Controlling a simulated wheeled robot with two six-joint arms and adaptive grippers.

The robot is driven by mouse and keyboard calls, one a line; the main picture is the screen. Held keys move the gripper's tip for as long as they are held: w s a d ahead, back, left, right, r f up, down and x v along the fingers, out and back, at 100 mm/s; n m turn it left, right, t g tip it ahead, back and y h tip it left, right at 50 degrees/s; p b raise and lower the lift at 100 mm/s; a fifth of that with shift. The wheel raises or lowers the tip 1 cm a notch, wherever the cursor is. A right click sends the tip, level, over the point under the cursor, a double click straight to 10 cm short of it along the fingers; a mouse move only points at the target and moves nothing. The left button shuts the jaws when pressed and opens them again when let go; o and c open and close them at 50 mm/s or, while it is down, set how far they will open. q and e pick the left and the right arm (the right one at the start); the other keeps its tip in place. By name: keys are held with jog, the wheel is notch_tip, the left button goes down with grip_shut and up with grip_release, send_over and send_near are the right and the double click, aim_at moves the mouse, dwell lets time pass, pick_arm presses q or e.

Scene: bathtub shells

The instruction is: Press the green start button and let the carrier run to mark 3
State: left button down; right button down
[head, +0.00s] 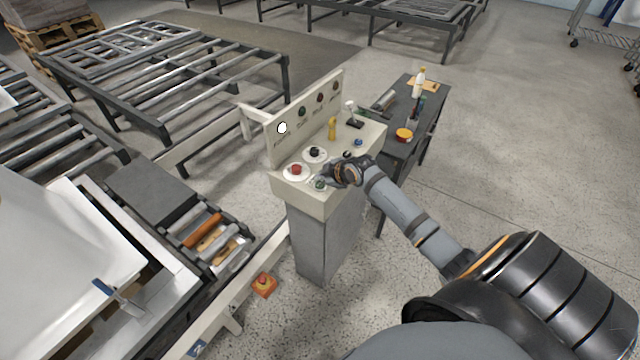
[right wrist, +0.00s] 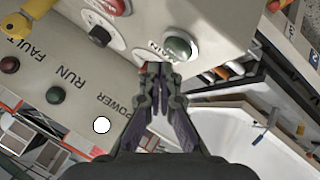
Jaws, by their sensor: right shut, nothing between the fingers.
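The green start button (head: 319,184) sits at the front edge of the control console's sloped top. It also shows large in the right wrist view (right wrist: 178,45), on a pale round plate. My right gripper (head: 327,173) is shut and empty, reaching over the console from the right. In the right wrist view its fingertips (right wrist: 158,68) show just beside the green button; I cannot tell whether they touch the console. A white tub shell (head: 75,270) lies on the line at the left, probably on the carrier, which I cannot make out clearly. Mark 3 cannot be made out. My left gripper is not in view.
A red button (head: 296,169) and a black knob (head: 314,152) are close to the green button. The white POWER lamp (head: 282,128) is lit; the RUN lamp (right wrist: 55,95) looks dark. A dark side table (head: 398,148) stands behind. A red-yellow box (head: 264,285) is low beside the line.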

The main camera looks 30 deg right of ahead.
jog(key=shift+f, duration=0.1)
jog(key=shift+f, duration=0.3)
